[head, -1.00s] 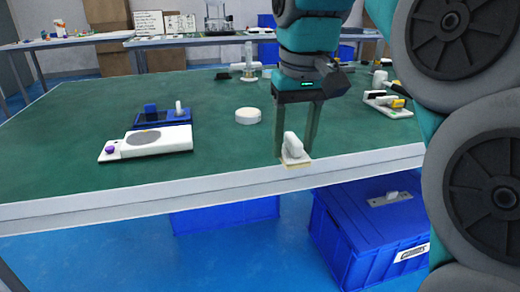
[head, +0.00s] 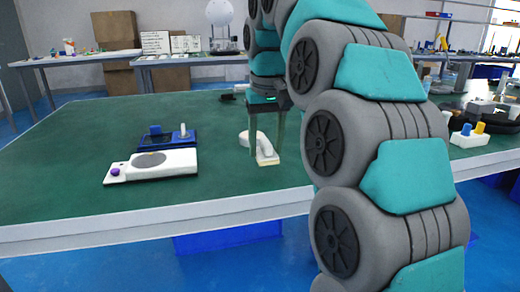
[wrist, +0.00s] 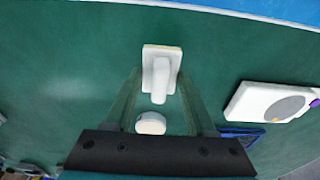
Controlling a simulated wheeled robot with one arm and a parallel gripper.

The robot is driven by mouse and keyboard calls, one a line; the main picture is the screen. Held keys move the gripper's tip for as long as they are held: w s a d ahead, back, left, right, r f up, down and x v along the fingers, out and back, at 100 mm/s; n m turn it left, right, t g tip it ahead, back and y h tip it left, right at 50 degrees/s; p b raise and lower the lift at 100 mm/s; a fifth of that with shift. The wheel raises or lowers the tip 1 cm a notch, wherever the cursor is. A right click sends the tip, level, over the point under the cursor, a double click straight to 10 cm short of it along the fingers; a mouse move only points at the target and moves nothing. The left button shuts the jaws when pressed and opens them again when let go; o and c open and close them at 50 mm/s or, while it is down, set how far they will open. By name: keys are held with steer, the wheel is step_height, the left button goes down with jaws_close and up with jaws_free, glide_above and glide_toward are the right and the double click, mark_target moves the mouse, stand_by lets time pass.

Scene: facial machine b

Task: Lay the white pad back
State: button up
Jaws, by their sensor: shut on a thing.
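The white pad (head: 266,152) is a small pale block with a rounded white handle and a yellowish lower edge. My gripper (head: 266,143) is shut on its handle, one finger on each side. In the wrist view the pad (wrist: 161,54) shows between and just beyond the fingertips (wrist: 159,80). It is over the green table near its front edge; I cannot tell whether it touches the top.
A white device with a grey disc and purple knob (head: 150,166) lies on the green table (head: 75,150) to the left. A blue device (head: 165,138) is behind it. A white holder with blue and yellow tops (head: 470,136) stands at the right.

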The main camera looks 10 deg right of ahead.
mark_target(260, 151)
steer(key=shift+w+a+f, duration=0.1)
steer(key=shift+w+a, duration=0.05)
steer(key=shift+w, duration=0.6)
steer(key=shift+w+a+f, duration=0.1)
steer(key=shift+w, duration=0.65)
step_height(260, 151, down, 2)
steer(key=shift+f+b, duration=0.1)
steer(key=shift+b, duration=0.7)
steer(key=shift+f+p, duration=0.25)
steer(key=shift+p, duration=0.3)
steer(key=shift+f, duration=0.1)
steer(key=shift+f, duration=0.3)
steer(key=o, duration=1.2)
steer(key=shift+b, duration=0.3)
